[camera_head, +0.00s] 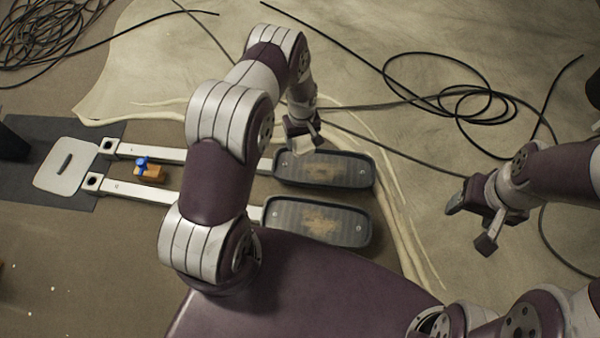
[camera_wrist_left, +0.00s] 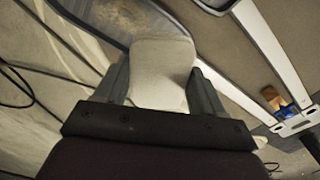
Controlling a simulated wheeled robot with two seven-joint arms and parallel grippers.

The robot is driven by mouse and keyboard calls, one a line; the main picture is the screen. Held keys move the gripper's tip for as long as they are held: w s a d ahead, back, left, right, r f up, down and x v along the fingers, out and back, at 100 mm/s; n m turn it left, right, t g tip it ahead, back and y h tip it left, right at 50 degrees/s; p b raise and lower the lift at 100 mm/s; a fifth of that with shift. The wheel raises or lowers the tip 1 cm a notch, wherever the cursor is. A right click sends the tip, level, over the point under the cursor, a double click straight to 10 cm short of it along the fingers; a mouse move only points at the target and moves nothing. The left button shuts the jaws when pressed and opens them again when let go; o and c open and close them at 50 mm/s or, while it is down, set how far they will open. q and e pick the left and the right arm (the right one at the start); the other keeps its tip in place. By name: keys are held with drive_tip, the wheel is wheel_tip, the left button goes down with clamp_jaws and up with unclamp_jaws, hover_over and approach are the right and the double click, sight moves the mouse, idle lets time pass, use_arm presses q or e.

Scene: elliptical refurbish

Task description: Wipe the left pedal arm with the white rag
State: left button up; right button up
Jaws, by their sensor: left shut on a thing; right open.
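Two pale pedal arms run side by side in the head view: an upper one (camera_head: 152,152) and a lower one (camera_head: 138,190), each partly hidden by my left arm. They lead to dark footplates, the upper (camera_head: 355,172) and the lower (camera_head: 350,228), both with brownish dirt patches. My left gripper (camera_head: 303,136) hangs over the left end of the upper footplate. In the left wrist view, its fingers (camera_wrist_left: 160,88) are shut on the white rag (camera_wrist_left: 163,65), which overlaps the footplate's edge (camera_wrist_left: 98,25) in that view; contact is unclear. My right gripper (camera_head: 471,222) is open and empty at the right.
A small orange-brown block with a blue part (camera_head: 149,170) sits between the pedal arms. Black cables (camera_head: 460,105) lie coiled on the floor at upper right and upper left.

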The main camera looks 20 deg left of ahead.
sight(285, 165)
use_arm(q)
drive_tip(key=f+n+b, duration=0.1)
drive_tip(key=f+b, duration=0.4)
drive_tip(key=f, duration=0.1)
drive_tip(key=w+a+f+n+b, duration=0.1)
drive_tip(key=f+b, duration=0.4)
drive_tip(key=f, duration=0.2)
drive_tip(key=w+f+b, duration=0.1)
drive_tip(key=f+b, duration=0.4)
drive_tip(key=f, duration=0.1)
drive_tip(key=shift+a+f+n, duration=0.15)
drive_tip(key=shift+a+n, duration=0.15)
drive_tip(key=shift+n, duration=0.1)
drive_tip(key=shift+c, duration=0.3)
use_arm(e)
wheel_tip(285, 165, down, 19)
drive_tip(key=shift+s, duration=0.1)
